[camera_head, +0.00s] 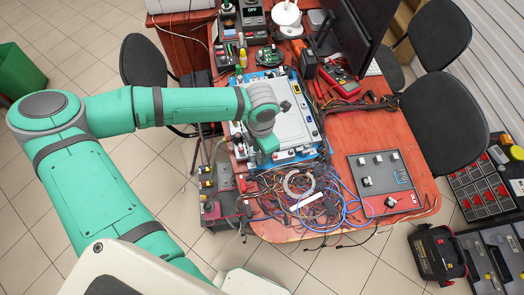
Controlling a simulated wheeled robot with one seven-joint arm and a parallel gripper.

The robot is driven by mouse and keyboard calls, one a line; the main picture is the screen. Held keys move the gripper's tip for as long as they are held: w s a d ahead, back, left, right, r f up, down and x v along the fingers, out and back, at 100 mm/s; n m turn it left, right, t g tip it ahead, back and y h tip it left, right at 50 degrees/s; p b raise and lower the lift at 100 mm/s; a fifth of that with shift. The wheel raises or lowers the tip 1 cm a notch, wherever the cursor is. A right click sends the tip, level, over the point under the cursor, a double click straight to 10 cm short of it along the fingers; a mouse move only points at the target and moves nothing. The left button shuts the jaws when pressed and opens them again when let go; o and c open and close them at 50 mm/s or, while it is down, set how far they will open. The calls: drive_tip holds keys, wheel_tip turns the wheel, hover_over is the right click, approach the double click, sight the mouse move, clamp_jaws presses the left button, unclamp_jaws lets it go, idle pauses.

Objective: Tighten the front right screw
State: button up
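A light grey flat-topped unit (291,124) lies on a blue base (324,152) on the red-brown table. Small dark and pale fittings sit along its edges, including one near its right edge (309,119). They are too small to tell which is the front right screw. My green arm reaches in from the left, and its end hangs over the front left part of the unit. My gripper (267,157) points down there, close to the unit's front edge. The arm hides its fingers and whatever is beneath them, so I cannot tell whether it is open, holding something or touching.
Tangled wires (300,195) with a cable ring cover the table's front. A grey panel with knobs (384,182) lies to the right. A red multimeter (341,82) and a dark monitor (357,35) stand behind. Black chairs (444,125) stand at the right. Some bare tabletop shows right of the unit.

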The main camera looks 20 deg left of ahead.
wheel_tip(320, 180, up, 11)
drive_tip(key=shift+f, duration=0.15)
idle(0.4)
drive_tip(key=shift+w, duration=0.1)
